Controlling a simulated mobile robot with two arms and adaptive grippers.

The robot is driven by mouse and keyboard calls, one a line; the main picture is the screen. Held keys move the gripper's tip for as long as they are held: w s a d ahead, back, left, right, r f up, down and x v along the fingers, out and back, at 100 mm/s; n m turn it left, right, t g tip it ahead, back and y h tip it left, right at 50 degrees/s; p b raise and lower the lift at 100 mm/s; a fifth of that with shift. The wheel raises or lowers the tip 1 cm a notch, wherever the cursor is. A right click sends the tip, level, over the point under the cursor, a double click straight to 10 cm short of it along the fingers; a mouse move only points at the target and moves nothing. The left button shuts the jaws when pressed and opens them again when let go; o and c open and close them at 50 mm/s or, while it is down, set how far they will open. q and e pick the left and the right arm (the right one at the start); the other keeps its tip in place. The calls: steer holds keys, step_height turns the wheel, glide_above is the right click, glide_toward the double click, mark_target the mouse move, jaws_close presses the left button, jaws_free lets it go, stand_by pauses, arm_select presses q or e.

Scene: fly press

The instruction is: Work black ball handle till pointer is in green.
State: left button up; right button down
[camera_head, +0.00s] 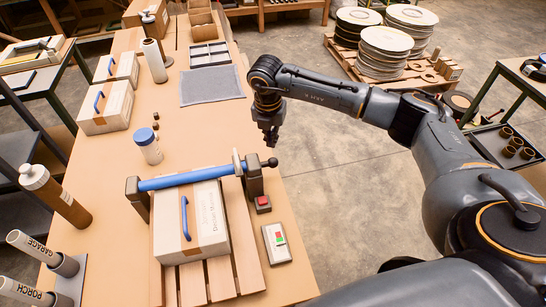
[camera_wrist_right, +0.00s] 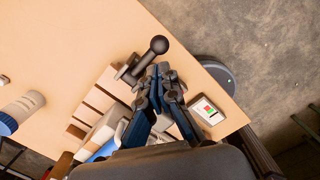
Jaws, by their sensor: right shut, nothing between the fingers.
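The black ball handle (camera_head: 272,162) sticks out at the right end of the fly press, whose blue bar (camera_head: 190,178) spans two dark posts over a white box. The ball also shows in the wrist view (camera_wrist_right: 159,45), just beyond my fingertips. My right gripper (camera_head: 268,140) points down above and slightly behind the ball. It is shut and empty, its fingertips together in the wrist view (camera_wrist_right: 163,72), apart from the ball. The pale gauge (camera_head: 277,243) has green and red patches and also shows in the wrist view (camera_wrist_right: 207,109). Its pointer is too small to read. My left gripper is out of view.
A red button (camera_head: 263,203) sits between the press and gauge. A grey mat (camera_head: 211,86) lies further back. Open floor (camera_head: 340,180) lies right of the bench.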

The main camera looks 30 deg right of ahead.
mark_target(273, 160)
steer(key=shift+m, duration=0.8)
steer(key=shift+f, duration=0.1)
steer(key=shift+w+d+f+b, duration=0.15)
steer(key=shift+f+b, duration=0.95)
steer(key=shift+f, duration=0.6)
steer(key=shift+w+d+f+b, duration=0.1)
steer(key=shift+f+b, duration=1)
steer(key=shift+f, duration=0.6)
